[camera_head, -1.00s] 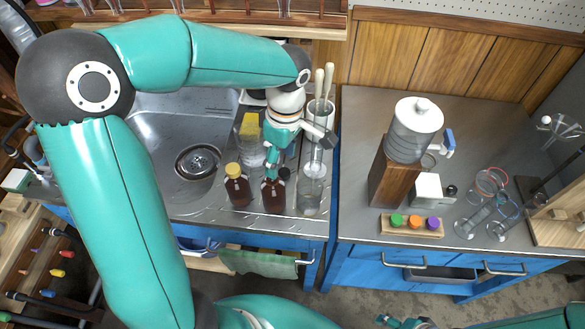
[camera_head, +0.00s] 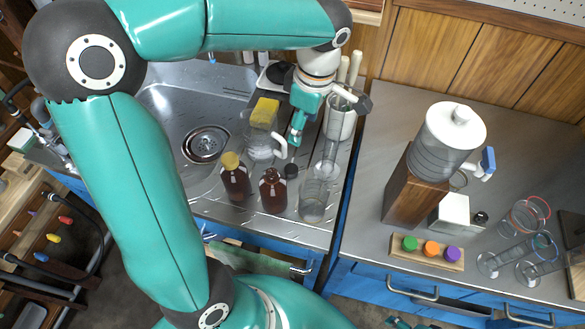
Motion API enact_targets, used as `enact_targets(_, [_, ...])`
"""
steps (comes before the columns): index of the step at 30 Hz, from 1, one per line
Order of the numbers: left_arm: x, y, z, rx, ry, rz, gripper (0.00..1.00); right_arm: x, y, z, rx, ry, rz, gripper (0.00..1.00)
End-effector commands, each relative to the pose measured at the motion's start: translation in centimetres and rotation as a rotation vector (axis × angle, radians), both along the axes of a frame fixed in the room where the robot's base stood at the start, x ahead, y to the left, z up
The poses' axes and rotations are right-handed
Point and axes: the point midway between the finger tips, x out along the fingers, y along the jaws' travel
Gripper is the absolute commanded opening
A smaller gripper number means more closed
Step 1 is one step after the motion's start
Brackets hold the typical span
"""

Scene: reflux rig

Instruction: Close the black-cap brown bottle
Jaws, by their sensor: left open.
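The brown bottle (camera_head: 273,193) stands upright on the ribbed drainboard, and no cap shows on its neck. A black cap (camera_head: 291,171) shows just behind and right of that neck; I cannot tell what it rests on. My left gripper (camera_head: 294,150) points down, open, behind the bottle and just above the black cap in the picture. It appears apart from the bottle, and I see nothing between its fingers. Only a small teal tip of my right gripper (camera_head: 397,322) shows at the bottom edge.
A yellow-cap brown bottle (camera_head: 235,180) stands close on the left and a clear glass vessel (camera_head: 312,200) close on the right. Glassware with a yellow sponge (camera_head: 265,112) is behind. The sink (camera_head: 185,115) lies left. A rack with coloured caps (camera_head: 427,254) is on the right counter.

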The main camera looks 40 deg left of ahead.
Motion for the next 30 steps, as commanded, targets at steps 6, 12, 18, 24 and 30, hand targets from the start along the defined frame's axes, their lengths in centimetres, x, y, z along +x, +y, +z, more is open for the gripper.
enact_targets(6, [-0.3, 0.5, -4.3, 0.0, 0.008, 0.002, 0.65, 0.0, 0.0, -0.7, 0.0, 0.0, 0.0, 0.63])
enact_targets(12, [-0.6, 1.0, -8.4, -0.001, 0.007, 0.003, 0.65, 0.0, 0.0, -1.1, 0.0, 0.0, 0.0, 0.63])
enact_targets(18, [-0.6, 1.3, -10.6, -0.001, 0.003, 0.002, 0.65, 0.0, 0.0, -1.3, 0.0, 0.0, 0.0, 0.63])
enact_targets(24, [-0.6, 1.4, -10.8, -0.001, 0.0, 0.003, 0.65, 0.0, 0.0, -1.3, 0.0, 0.0, 0.0, 0.63])
enact_targets(30, [-0.6, 1.4, -10.9, 0.0, 0.002, 0.003, 0.65, 0.0, 0.0, -1.3, 0.0, 0.0, 0.0, 0.63])
